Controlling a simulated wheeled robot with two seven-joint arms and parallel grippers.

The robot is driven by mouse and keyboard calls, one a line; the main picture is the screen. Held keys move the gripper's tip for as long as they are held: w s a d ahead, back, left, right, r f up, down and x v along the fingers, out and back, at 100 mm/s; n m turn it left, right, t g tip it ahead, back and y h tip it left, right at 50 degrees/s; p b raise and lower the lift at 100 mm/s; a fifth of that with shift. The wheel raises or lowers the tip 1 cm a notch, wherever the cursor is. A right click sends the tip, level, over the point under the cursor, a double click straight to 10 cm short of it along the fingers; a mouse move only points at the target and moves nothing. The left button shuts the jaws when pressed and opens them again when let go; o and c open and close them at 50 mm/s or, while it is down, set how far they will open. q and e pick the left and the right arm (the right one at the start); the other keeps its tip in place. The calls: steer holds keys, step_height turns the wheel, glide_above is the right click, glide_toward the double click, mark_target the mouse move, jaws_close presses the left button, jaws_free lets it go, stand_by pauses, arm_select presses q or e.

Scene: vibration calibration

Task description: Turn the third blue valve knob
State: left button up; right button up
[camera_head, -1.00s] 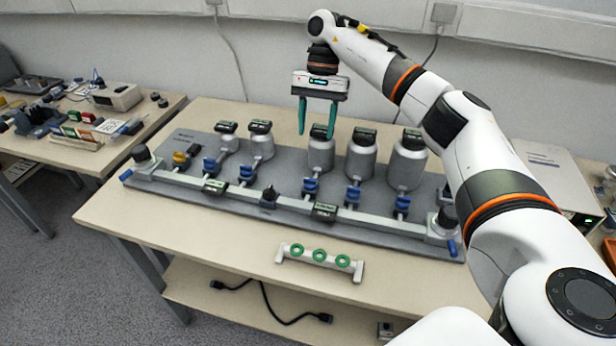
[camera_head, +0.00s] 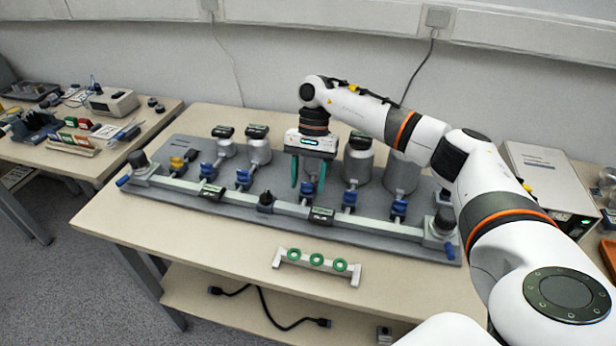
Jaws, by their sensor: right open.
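A grey calibration rig (camera_head: 330,233) lies on the table, with a row of blue valve knobs along its pipe. The third blue valve knob from the left (camera_head: 307,189) shows low between the fingers of my right gripper (camera_head: 308,184). The gripper points down with its two green fingers apart and nothing held between them. Its tips are close to the knob; I cannot tell whether they are beside it or still above it. The gripper body hides most of the middle canister behind it. My left gripper is not in view.
Other blue knobs stand to the left (camera_head: 243,179) and right (camera_head: 349,198). Grey canisters (camera_head: 258,149) stand behind them. A small white rack with green rings (camera_head: 317,262) lies in front on bare tabletop. A grey box (camera_head: 548,185) stands at the right.

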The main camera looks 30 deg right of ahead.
steer(key=shift+c, duration=0.6)
steer(key=c, duration=0.8)
steer(key=shift+c, duration=0.2)
